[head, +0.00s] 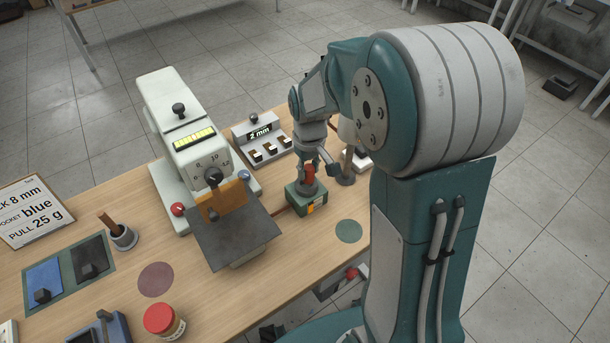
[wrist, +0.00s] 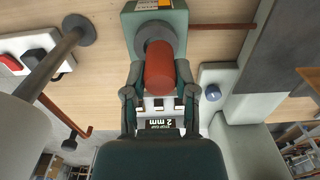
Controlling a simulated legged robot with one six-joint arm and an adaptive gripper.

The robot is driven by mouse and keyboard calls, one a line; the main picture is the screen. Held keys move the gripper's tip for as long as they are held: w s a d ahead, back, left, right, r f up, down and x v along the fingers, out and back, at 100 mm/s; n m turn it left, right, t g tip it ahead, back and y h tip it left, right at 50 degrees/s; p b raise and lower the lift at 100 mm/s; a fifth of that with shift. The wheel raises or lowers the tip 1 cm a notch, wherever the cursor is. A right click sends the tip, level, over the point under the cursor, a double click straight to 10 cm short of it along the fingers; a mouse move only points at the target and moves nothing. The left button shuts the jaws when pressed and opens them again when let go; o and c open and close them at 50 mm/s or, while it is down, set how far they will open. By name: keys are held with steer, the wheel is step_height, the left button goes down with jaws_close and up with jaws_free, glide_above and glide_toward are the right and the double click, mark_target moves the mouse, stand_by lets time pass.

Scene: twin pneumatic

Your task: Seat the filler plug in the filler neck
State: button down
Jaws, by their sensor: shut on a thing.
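The red filler plug (head: 309,172) is between the fingers of my gripper (head: 314,168), over the small green box (head: 298,200) on the table. In the wrist view my gripper (wrist: 160,92) is shut on the plug (wrist: 159,68), one finger on each side. The grey round filler neck (wrist: 146,36) on the green box (wrist: 130,22) lies just beyond the plug's far end and is partly covered by it. I cannot tell whether the plug touches the neck or is inside it.
A post on a round dark base (head: 346,179) stands close right of the green box. The box with the "2 mm" display (head: 262,137) is behind left. The large pale machine (head: 185,125) stands left. The table around the green disc (head: 348,231) is clear.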

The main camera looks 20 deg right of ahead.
steer(key=w+f, duration=0.2)
steer(key=shift+f, duration=1.7)
steer(key=shift+f, duration=0.1)
steer(key=shift+c, duration=2)
jaws_free()
